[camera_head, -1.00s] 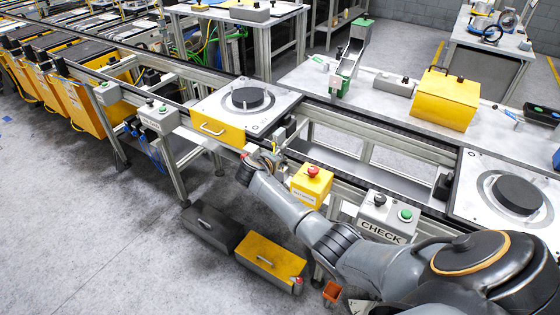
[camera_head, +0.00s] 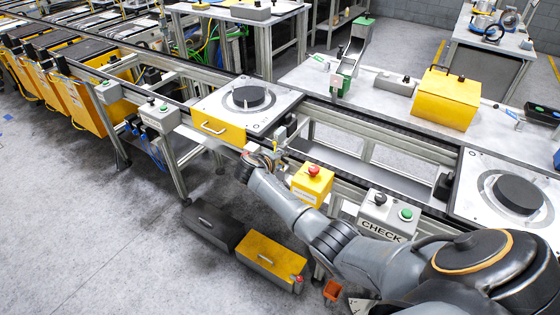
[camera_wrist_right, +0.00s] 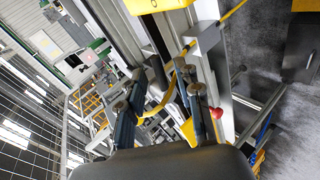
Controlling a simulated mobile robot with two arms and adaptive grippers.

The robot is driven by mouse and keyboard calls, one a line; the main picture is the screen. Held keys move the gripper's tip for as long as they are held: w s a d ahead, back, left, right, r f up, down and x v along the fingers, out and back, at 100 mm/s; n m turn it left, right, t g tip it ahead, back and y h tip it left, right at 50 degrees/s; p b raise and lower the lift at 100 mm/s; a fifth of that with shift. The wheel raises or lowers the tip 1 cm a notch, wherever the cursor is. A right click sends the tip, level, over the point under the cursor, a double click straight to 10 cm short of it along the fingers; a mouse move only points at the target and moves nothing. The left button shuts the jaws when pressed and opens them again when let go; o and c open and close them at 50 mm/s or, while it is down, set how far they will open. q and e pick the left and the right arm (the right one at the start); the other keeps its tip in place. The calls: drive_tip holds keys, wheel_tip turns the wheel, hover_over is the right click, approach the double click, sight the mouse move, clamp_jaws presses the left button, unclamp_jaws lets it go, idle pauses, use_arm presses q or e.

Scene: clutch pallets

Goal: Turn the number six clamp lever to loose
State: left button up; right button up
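My right gripper (camera_head: 276,152) is at the front edge of the conveyor, just right of the white pallet (camera_head: 200,108) with the yellow front and black disc (camera_head: 247,97). In the right wrist view its two fingers (camera_wrist_right: 160,95) are apart, so it is open. A curved yellow strip (camera_wrist_right: 168,92) shows between the fingers, beside a grey box-like part (camera_wrist_right: 205,40); I cannot tell whether the fingers touch it. No number six is readable, and I cannot tell which part is the clamp lever. My left gripper is not in view.
A yellow box with a red button (camera_head: 313,180) and a grey CHECK box (camera_head: 385,217) stand right of the gripper along the rail. A second pallet (camera_head: 470,200) is at the right. Two toolboxes (camera_head: 270,257) lie on the floor. The floor at left is clear.

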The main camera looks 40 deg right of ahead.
drive_tip(key=shift+a, duration=0.1)
drive_tip(key=v, duration=1.2)
drive_tip(key=s+a+f+n+g+y+b, duration=0.15)
drive_tip(key=s+f, duration=0.35)
drive_tip(key=f, duration=0.7)
drive_tip(key=s+a+f+y+b, duration=0.15)
drive_tip(key=s+f, duration=0.35)
drive_tip(key=f, duration=0.7)
drive_tip(key=s+a+f+n+y+b, duration=0.1)
drive_tip(key=s+a+f+y, duration=0.3)
drive_tip(key=f, duration=0.8)
drive_tip(key=s+a+f+m+g+y+b, duration=0.1)
drive_tip(key=s+f, duration=0.6)
drive_tip(key=s, duration=0.5)
drive_tip(key=s+a+f+m+g+y+b, duration=0.1)
drive_tip(key=s+f, duration=0.6)
drive_tip(key=s, duration=0.6)
drive_tip(key=s+a+f+m+g+y+b, duration=0.1)
drive_tip(key=s+f+b, duration=0.1)
drive_tip(key=s+f, duration=0.5)
drive_tip(key=s, duration=0.6)
drive_tip(key=shift+s+a+m, duration=0.25)
drive_tip(key=shift+m, duration=0.1)
drive_tip(key=shift+f, duration=0.15)
